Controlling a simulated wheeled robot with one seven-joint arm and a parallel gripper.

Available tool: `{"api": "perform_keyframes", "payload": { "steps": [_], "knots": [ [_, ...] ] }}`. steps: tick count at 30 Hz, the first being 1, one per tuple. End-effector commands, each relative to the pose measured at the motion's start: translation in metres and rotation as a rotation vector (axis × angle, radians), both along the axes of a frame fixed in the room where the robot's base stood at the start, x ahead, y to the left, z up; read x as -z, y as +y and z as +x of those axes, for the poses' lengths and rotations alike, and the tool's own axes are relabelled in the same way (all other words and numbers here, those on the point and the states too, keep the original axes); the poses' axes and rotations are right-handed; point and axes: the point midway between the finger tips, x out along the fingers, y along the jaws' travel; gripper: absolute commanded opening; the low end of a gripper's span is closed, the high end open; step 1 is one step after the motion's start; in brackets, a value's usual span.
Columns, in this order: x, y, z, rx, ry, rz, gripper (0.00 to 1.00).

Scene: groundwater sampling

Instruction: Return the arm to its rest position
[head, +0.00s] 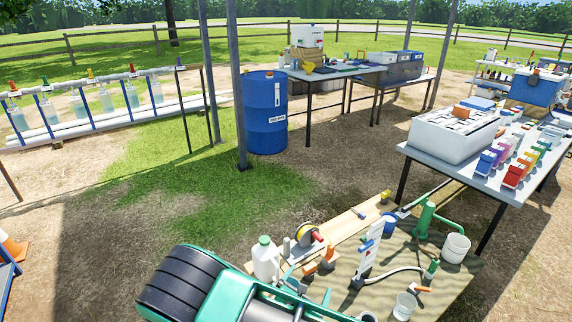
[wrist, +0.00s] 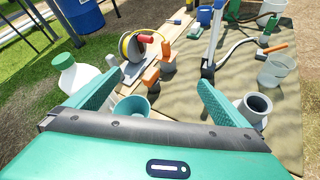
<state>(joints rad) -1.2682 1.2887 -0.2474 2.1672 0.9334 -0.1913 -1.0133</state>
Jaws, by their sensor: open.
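My gripper (wrist: 158,92) is open in the wrist view, its two teal fingers spread wide with nothing gripped between them. A teal-rimmed cup (wrist: 131,108) shows beyond the palm by the left finger, apart from the grip. In the head view my green and black arm reaches across the bottom edge; the fingertips cannot be made out there.
A blue barrel (head: 266,112) stands behind. A sample table (head: 478,180) is at right. Grass at centre left is clear.

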Motion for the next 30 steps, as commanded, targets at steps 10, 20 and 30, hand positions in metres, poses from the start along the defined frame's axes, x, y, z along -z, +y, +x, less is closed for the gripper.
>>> {"api": "perform_keyframes", "payload": {
  "steps": [10,20,30],
  "knots": [
    [-0.084,-0.110,0.017,0.571,-0.046,0.331,1.00],
    [-0.153,-0.205,-0.010,1.074,-0.111,0.614,1.00],
    [-0.219,-0.281,-0.068,1.551,-0.195,0.886,1.00]
  ]
}}
